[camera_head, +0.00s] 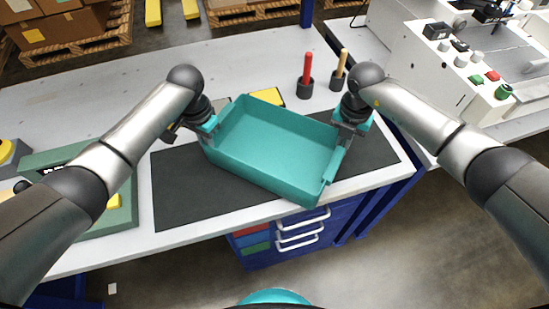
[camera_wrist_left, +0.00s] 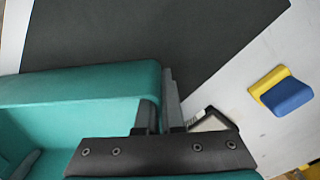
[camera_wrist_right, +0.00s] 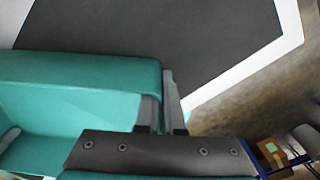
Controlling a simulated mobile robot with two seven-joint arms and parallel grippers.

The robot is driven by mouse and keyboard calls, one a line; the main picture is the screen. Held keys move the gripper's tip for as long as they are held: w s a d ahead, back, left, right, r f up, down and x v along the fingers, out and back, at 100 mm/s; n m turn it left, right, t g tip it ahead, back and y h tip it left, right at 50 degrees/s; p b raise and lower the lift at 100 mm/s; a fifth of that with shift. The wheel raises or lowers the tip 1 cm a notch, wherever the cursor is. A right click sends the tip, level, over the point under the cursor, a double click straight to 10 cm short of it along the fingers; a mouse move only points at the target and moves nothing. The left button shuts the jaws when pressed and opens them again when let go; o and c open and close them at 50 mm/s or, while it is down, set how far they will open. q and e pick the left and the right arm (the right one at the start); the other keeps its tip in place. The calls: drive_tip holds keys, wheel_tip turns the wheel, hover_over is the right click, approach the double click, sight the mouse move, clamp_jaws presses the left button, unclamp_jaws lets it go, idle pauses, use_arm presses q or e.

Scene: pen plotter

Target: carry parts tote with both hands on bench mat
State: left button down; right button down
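The teal parts tote (camera_head: 265,165) is an empty open box, turned at an angle across the dark bench mat (camera_head: 180,190). Its near corner overhangs the bench's front edge in the head view, and it seems held above the mat, though the gap is hard to judge. My left gripper (camera_head: 209,127) is shut on the tote's left end wall; the wall (camera_wrist_left: 90,82) also shows between its fingers in the left wrist view. My right gripper (camera_head: 347,130) is shut on the right end wall; that wall (camera_wrist_right: 90,78) shows in the right wrist view.
Behind the tote stand a red-handled tool (camera_head: 307,68) and a wooden-handled tool (camera_head: 342,62) in dark cups, beside a yellow item (camera_head: 275,95). A green case (camera_head: 120,215) lies left of the mat. A white machine (camera_head: 450,60) stands at right. Drawers (camera_head: 290,232) are below.

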use_arm(q)
drive_tip(key=c, duration=1)
unclamp_jaws()
drive_tip(key=shift+c, duration=0.2)
use_arm(e)
drive_tip(key=c, duration=1)
unclamp_jaws()
drive_tip(key=shift+c, duration=0.2)
use_arm(q)
drive_tip(key=shift+r, duration=0.1)
wheel_tip(320, 180, up, 12)
drive_tip(key=shift+f, duration=0.2)
drive_tip(key=shift+r, duration=0.1)
use_arm(e)
drive_tip(key=shift+r, duration=0.2)
wheel_tip(320, 180, up, 12)
drive_tip(key=shift+f, duration=0.2)
